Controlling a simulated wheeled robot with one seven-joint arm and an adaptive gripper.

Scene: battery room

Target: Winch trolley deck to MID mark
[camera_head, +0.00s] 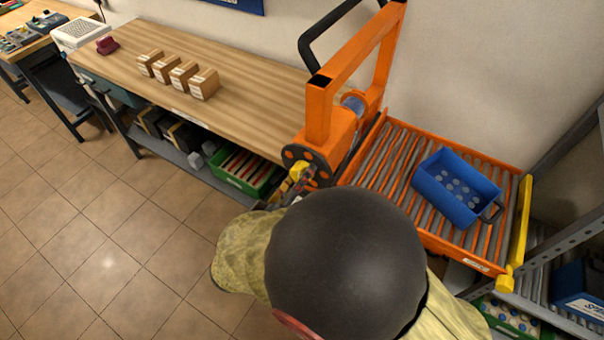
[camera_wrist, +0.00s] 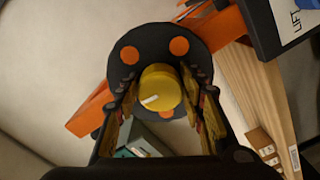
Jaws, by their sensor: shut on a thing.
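The orange lift trolley (camera_head: 343,75) stands at the right end of the workbench. Its roller deck (camera_head: 385,160) carries a blue crate (camera_head: 455,188). The dark winch disc (camera_head: 309,167) with orange spots is on the trolley's near side. Its yellow knob (camera_head: 298,171) shows between my fingers in the wrist view (camera_wrist: 160,90). My gripper (camera_head: 293,187) is shut on this knob, one finger on each side. In the head view my arm hides most of the gripper. I cannot make out a MID mark in either view.
The wooden workbench (camera_head: 240,108) on the left carries several small cartons (camera_head: 204,84). A green crate (camera_head: 240,170) is on its lower shelf. A yellow bar (camera_head: 519,235) closes the deck's right end, beside a grey rack (camera_head: 570,245). The tiled floor at left is clear.

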